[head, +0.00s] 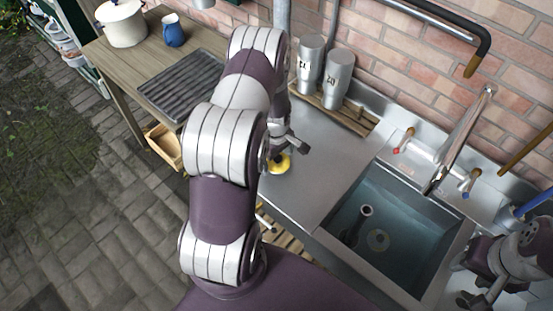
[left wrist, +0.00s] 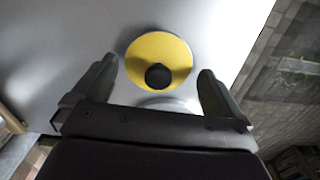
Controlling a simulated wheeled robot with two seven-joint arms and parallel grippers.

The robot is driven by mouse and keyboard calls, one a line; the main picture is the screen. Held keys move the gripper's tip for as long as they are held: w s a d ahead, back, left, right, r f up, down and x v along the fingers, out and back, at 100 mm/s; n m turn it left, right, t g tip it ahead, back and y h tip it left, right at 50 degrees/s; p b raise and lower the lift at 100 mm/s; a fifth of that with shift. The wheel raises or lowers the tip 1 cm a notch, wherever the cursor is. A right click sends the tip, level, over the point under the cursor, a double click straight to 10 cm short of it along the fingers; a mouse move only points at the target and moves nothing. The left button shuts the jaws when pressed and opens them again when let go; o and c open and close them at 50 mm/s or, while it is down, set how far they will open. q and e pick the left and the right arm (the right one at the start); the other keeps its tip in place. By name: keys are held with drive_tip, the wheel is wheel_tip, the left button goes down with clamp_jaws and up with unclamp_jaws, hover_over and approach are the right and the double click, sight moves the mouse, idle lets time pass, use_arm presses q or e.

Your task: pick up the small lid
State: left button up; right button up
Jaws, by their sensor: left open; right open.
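The small lid is a yellow disc (left wrist: 143,48) with a round black knob, lying on the steel counter in the left wrist view. It also shows in the head view (head: 279,166), partly hidden by my left arm and gripper. My left gripper (left wrist: 158,88) is open, with its fingers on either side of the lid's near edge and nothing between them gripped. In the head view my left gripper (head: 285,150) is just above the lid. My right gripper (head: 482,300) is open and empty at the lower right, beside the sink.
A sink (head: 385,240) with a dark upright tube and a yellowish disc in it lies to the right. Two metal canisters (head: 338,75) stand behind the gripper.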

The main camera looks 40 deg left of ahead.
use_arm(q)
drive_tip(key=shift+w+f, duration=0.1)
drive_tip(key=shift+f, duration=0.2)
drive_tip(key=shift+w+d, duration=0.1)
drive_tip(key=shift+d, duration=0.1)
drive_tip(key=shift+c, duration=0.3)
drive_tip(key=shift+a, duration=0.1)
drive_tip(key=c, duration=0.9)
drive_tip(key=shift+o, duration=0.2)
drive_tip(key=shift+r, duration=0.1)
